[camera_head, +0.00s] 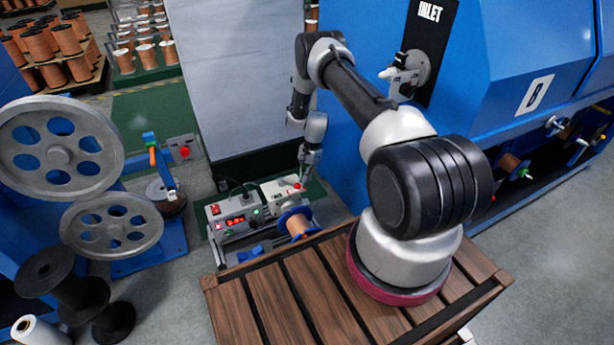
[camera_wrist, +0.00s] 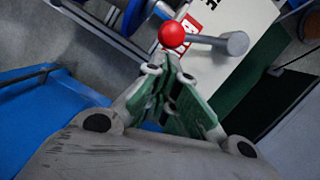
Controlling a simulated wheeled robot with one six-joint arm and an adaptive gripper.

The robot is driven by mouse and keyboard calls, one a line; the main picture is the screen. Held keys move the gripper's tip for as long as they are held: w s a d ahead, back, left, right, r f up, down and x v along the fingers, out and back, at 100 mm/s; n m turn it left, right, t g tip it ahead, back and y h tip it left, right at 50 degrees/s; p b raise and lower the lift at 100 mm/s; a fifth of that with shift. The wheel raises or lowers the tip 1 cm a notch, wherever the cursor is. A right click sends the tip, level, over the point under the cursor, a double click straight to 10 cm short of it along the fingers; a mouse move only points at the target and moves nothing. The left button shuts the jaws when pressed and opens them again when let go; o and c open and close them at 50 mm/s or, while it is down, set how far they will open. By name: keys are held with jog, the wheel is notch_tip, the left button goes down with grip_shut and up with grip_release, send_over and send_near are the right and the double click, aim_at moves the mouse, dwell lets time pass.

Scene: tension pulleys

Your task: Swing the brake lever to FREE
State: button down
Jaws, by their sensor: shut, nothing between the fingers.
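The brake lever (camera_wrist: 205,40) shows in the wrist view as a short grey rod with a red ball knob (camera_wrist: 172,34) at its left end and a grey cylindrical hub at its right. Behind it is a pale panel (camera_wrist: 242,15) with a red label and partly cut-off black lettering; I cannot read FREE. My gripper (camera_wrist: 168,72) is shut and empty, its tips just short of the knob in the picture; I cannot tell whether they touch. In the head view my gripper (camera_head: 304,178) is beside the small red knob (camera_head: 297,186) on the pale box.
A control box (camera_head: 232,222) with a red display stands left of the pale box, and a blue-flanged copper spool (camera_head: 297,222) is just in front. A blue machine (camera_head: 500,90) rises at right. Large grey pulleys (camera_head: 60,150) stand at left.

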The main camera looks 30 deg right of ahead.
aim_at(300, 186)
jog(key=shift+s+a+m, duration=0.2)
jog(key=shift+s+m, duration=0.05)
jog(key=shift+m, duration=0.15)
jog(key=shift+s+a, duration=0.1)
jog(key=shift+s, duration=0.05)
jog(key=s+a+m, duration=0.1)
jog(key=m, duration=0.1)
jog(key=s+a+m+t, duration=0.1)
jog(key=m, duration=0.1)
jog(key=s+a+m, duration=0.1)
jog(key=a, duration=0.1)
jog(key=shift+m, duration=0.4)
jog(key=shift+s+a+m+t+h, duration=0.2)
jog(key=shift+a+m+t, duration=0.2)
jog(key=shift+a+m, duration=1.05)
jog(key=shift+s+a+m+t+h, duration=0.15)
jog(key=shift+a+m+t, duration=0.25)
jog(key=shift+a+m, duration=1)
jog(key=shift+d, duration=0.1)
